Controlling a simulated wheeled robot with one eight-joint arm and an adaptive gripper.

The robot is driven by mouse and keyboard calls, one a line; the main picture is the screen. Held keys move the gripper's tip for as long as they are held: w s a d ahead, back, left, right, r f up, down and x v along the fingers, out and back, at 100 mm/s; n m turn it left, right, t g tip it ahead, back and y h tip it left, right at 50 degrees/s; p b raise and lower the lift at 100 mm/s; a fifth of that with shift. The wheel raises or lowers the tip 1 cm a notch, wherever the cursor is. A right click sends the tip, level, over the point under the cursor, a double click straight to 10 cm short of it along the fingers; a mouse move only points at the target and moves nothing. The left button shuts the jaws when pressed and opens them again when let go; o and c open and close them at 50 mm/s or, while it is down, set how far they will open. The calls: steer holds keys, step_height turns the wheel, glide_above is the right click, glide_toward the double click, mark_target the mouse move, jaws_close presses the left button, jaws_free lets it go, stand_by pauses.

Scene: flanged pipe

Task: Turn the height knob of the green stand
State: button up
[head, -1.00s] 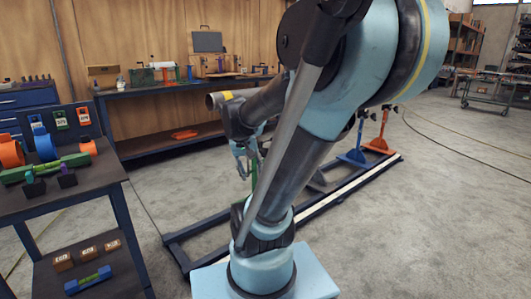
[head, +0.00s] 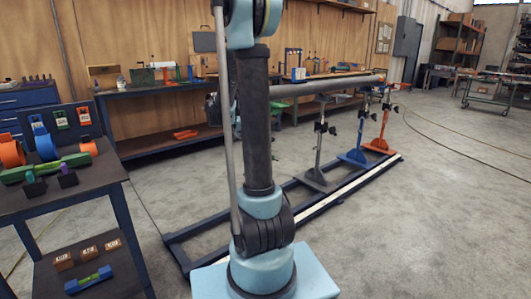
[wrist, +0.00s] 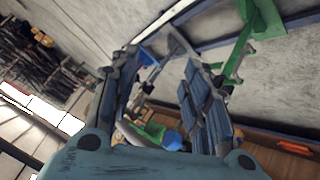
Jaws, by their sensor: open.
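In the wrist view, my gripper (wrist: 160,60) is open, with its two fingers apart. The green stand (wrist: 236,62) shows at the upper right of that view, beyond the right finger, with its foot on the floor rail. I cannot make out its height knob; part of the stand is behind the finger. A blue round piece and a green piece show low between the fingers, and I cannot tell what they belong to. In the head view, my upright arm hides most of the green stand and my gripper.
A long grey pipe (head: 325,86) runs to the right above a grey stand (head: 320,150), a blue stand (head: 357,140) and an orange stand (head: 381,125) on a floor rail (head: 325,205). A dark cart (head: 100,178) stands at the left.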

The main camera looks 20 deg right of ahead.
steer(key=w+d+f+m+t+h, duration=0.1)
steer(key=w+f+m+h, duration=0.15)
steer(key=w+f, duration=0.65)
steer(key=w+d+f+m+t+h, duration=0.1)
steer(key=w+f+m+h, duration=0.2)
steer(key=w, duration=0.9)
steer(key=w+f+m+t+h, duration=0.1)
steer(key=w+f+h, duration=0.25)
steer(key=f, duration=0.55)
steer(key=shift+y, duration=0.5)
steer(key=x, duration=1.7)
steer(key=shift+w+d+f, duration=0.1)
steer(key=shift+f, duration=0.1)
jaws_close()
